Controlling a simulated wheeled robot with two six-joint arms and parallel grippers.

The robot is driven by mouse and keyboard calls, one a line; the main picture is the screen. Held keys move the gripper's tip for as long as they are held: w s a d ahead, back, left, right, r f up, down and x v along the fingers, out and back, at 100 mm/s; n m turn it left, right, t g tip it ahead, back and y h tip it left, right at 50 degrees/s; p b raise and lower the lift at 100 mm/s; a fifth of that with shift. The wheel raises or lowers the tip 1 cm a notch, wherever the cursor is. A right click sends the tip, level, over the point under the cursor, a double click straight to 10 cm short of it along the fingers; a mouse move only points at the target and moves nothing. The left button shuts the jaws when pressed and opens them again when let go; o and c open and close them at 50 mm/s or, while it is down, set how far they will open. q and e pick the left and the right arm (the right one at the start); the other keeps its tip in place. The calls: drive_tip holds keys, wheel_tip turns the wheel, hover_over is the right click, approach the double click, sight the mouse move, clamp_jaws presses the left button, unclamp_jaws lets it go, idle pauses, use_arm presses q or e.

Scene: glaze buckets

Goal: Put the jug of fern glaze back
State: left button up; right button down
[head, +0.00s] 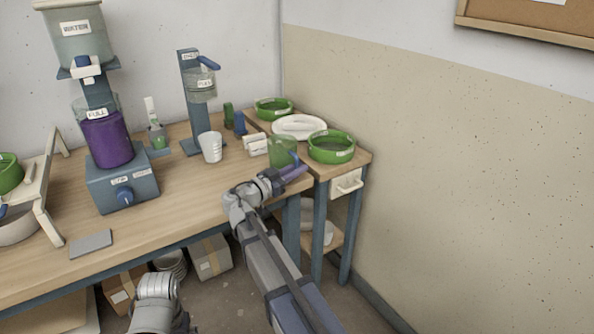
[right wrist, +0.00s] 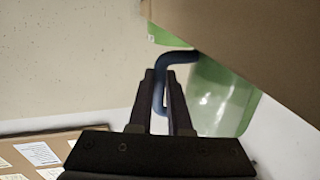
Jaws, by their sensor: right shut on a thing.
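The jug (head: 283,149) is a translucent green vessel with a dark blue handle. My right gripper (head: 287,176) is shut on that handle, at the right end of the bench. In the right wrist view, my right gripper's fingers (right wrist: 163,100) close on the handle beside the green jug wall (right wrist: 222,98). A brown surface hides part of the jug there. A green bucket (head: 332,157) stands just right of the jug on a side stand, and another green bucket (head: 274,102) stands farther back. Their labels are too small to read. My left gripper is out of view.
A white round dish or lid (head: 299,122) lies between the green buckets. A white cup (head: 210,148) and a blue dispenser stand (head: 190,95) are left of the jug. A purple-filled container (head: 107,140) sits on a blue base (head: 122,187). The bench front centre is clear.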

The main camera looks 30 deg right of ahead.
drive_tip(key=c, duration=0.8)
unclamp_jaws()
drive_tip(key=shift+c, duration=0.2)
drive_tip(key=v, duration=1.2)
drive_tip(key=s+a+f+n+g+y, duration=0.1)
drive_tip(key=s+a+f+n+y, duration=0.3)
drive_tip(key=f, duration=0.3)
drive_tip(key=s+a+f+n+g+y, duration=0.1)
drive_tip(key=s+a+f+n+y, duration=0.3)
drive_tip(key=f, duration=0.3)
drive_tip(key=s+a+f+n+g+y, duration=0.1)
drive_tip(key=s+a+f+n+y, duration=0.2)
drive_tip(key=s+a+n+y, duration=0.1)
drive_tip(key=s+a+f+n+g+y, duration=0.2)
drive_tip(key=s+a+f+n+y, duration=0.2)
drive_tip(key=s+a+n, duration=0.3)
drive_tip(key=shift+s+a+f+n, duration=0.35)
drive_tip(key=shift+s+a, duration=0.4)
drive_tip(key=shift+a, duration=0.35)
